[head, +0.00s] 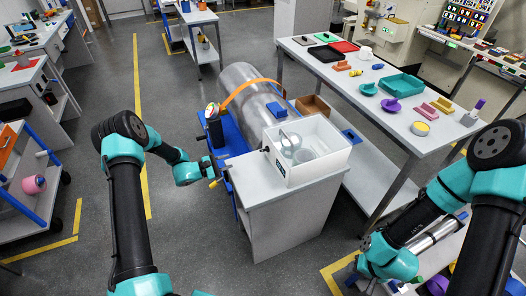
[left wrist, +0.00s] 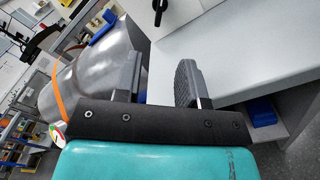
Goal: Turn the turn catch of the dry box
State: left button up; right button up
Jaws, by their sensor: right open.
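The dry box (head: 318,168) is a whitish, see-through-walled box on a grey-white cabinet in the head view. Its turn catch (head: 265,149) is a small dark knob on the left side; in the left wrist view the black catch (left wrist: 159,12) shows at the top edge. My left gripper (head: 214,172) is left of the cabinet, below and apart from the catch. In the left wrist view its two fingers (left wrist: 158,85) are spread with nothing between them. My right gripper (head: 372,287) is low at the bottom of the head view, mostly hidden by its wrist, open and far from the box.
The cabinet top (head: 247,178) is bare in front of the box. A large metal cylinder (head: 246,95) with an orange strap lies on a blue stand behind my left gripper. A table (head: 340,84) with coloured parts and trays stands at the right. Open floor lies left.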

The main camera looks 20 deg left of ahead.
aim_at(263, 150)
pick_arm(q)
jog(key=x, duration=1.7)
jog(key=shift+d, duration=0.1)
grip_shut()
